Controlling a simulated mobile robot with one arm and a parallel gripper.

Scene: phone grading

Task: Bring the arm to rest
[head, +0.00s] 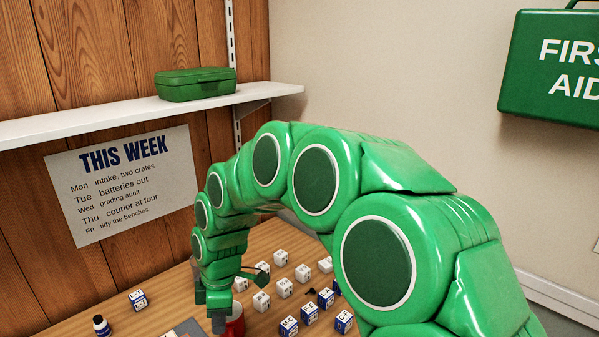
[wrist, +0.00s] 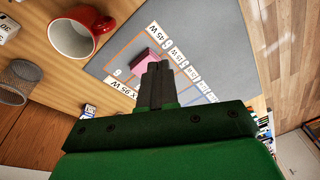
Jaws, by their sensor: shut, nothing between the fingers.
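My green arm arches across the head view, and my gripper (head: 218,322) points down over the bench near the bottom edge. In the wrist view my gripper (wrist: 157,75) shows its two dark fingers closed together, with nothing between them. Beyond the fingertips lies a grey mat (wrist: 118,62) with white printed labels and coloured lines. A pink block (wrist: 144,62) lies on the mat close to the fingertips; I cannot tell the gap between them.
A red mug (wrist: 75,38) stands beside the mat, near a mesh cup (wrist: 20,78). Several white and blue boxes (head: 289,326) stand on the bench (head: 170,300). A small dark bottle (head: 102,325) is at left. A shelf (head: 120,118) holds a green case (head: 195,84).

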